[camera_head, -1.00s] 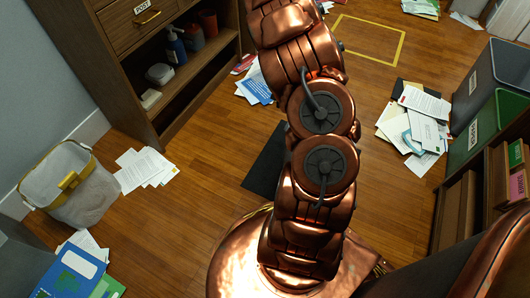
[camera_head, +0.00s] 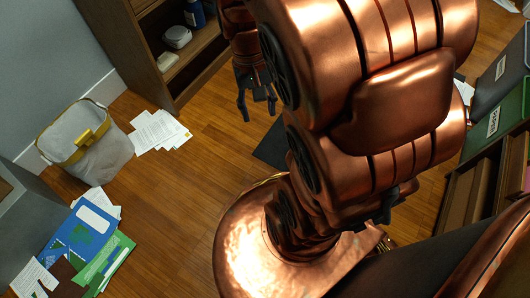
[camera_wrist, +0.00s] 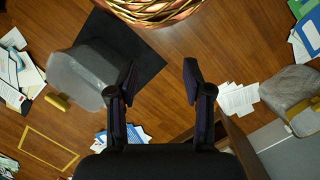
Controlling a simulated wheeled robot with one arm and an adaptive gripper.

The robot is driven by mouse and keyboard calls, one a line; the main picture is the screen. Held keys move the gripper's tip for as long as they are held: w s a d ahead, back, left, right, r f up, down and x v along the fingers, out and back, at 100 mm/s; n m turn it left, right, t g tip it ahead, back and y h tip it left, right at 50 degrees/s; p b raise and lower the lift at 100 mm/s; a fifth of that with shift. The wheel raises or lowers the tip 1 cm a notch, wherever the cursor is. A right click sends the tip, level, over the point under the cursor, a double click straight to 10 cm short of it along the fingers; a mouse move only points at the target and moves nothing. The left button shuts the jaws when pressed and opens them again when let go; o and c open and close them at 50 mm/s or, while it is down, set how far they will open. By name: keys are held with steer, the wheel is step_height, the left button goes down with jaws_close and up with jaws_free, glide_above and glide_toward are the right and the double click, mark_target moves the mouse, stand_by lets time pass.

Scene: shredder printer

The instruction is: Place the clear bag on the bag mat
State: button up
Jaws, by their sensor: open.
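A translucent grey bag (camera_wrist: 78,78) with a yellow piece at its end shows at the left in the wrist view. It overlaps the edge of a black square mat (camera_wrist: 138,62) on the floor; I cannot tell whether it rests on it. Part of the mat shows in the head view (camera_head: 271,148), where my arm hides the rest and that bag. A second pale grey bag-like bin (camera_head: 105,160) with a yellow rim and clip stands at the left by the wall; it also shows in the wrist view (camera_wrist: 290,92). My gripper (camera_head: 256,100) is open and empty above the floor, its fingers (camera_wrist: 158,78) spread.
White papers (camera_head: 160,131) and blue and green folders (camera_head: 78,236) lie near the left bin. A wooden cabinet (camera_head: 140,50) stands at the back left. A yellow outlined rectangle (camera_wrist: 24,138) is on the floor. Bare floor lies between the papers and the mat.

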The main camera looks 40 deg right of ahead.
steer(key=s+a+r+n, duration=0.1)
steer(key=s+a+n, duration=0.1)
steer(key=s, duration=0.3)
steer(key=s+a+n+g, duration=0.1)
steer(key=s+a+n, duration=0.2)
steer(key=s, duration=0.3)
steer(key=shift+s+a+r+h, duration=0.2)
steer(key=shift+a+r+h, duration=0.15)
steer(key=shift+a, duration=0.55)
steer(key=w+a+r+t+y+p, duration=0.1)
steer(key=w+r+p, duration=0.2)
steer(key=r+p, duration=0.35)
steer(key=w+r+t+p, duration=0.2)
steer(key=w+r+p, duration=0.2)
steer(key=r+p, duration=0.3)
steer(key=s+r+p, duration=0.3)
steer(key=r+p, duration=0.9)
steer(key=r, duration=0.1)
steer(key=s+d+r+g+p, duration=0.1)
steer(key=s+r+p, duration=0.2)
steer(key=r+p, duration=0.9)
steer(key=shift+r+h+p, duration=0.4)
steer(key=shift+r+h, duration=0.05)
steer(key=shift+r, duration=0.35)
steer(key=shift+d, duration=0.1)
